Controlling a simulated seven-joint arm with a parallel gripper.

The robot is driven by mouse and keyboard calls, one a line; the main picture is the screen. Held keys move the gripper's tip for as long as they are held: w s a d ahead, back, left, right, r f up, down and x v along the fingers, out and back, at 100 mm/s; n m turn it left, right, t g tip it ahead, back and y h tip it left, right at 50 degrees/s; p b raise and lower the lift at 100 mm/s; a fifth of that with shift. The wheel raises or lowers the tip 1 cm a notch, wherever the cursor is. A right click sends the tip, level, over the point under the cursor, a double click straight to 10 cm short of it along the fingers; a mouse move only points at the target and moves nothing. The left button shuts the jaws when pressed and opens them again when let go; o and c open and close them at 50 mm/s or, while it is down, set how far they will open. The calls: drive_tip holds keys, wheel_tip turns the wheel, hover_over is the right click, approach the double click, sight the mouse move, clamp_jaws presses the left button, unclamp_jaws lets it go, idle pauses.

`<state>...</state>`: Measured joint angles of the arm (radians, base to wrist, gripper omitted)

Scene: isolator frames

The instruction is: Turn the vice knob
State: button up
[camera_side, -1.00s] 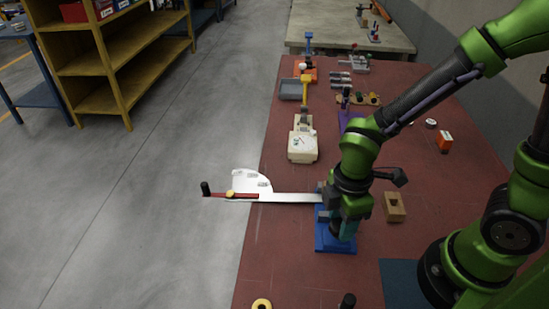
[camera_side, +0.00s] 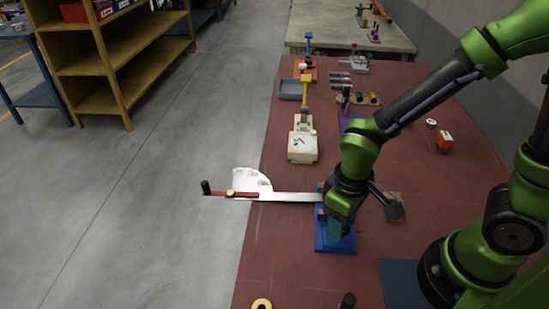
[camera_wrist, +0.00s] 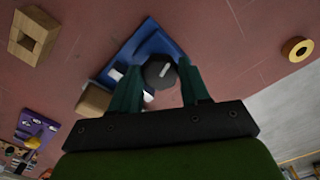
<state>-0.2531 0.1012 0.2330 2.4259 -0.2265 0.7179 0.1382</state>
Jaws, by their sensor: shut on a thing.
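The blue vice (camera_side: 335,243) sits on the red table, under my gripper in the side view. In the wrist view its blue body (camera_wrist: 150,42) lies behind the knob. The vice knob (camera_wrist: 158,72) is dark and faceted with a white mark on its face. My gripper (camera_wrist: 161,78) has its two teal fingers on either side of the knob, shut on it. In the side view my gripper (camera_side: 335,226) points down over the vice, and the knob is hidden by it.
A flat metal bar (camera_side: 290,197) with a red handle and white plate reaches left past the table edge from beside the vice. A wooden block with a square hole (camera_wrist: 33,37) and a yellow ring (camera_wrist: 297,49) lie nearby. A cream device (camera_side: 303,147) stands further back.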

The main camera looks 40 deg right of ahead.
drive_tip(key=shift+m, duration=0.9)
idle(0.6)
drive_tip(key=o, duration=1.1)
drive_tip(key=shift+c, duration=0.2)
drive_tip(key=shift+r, duration=0.1)
wheel_tip(320, 180, up, 17)
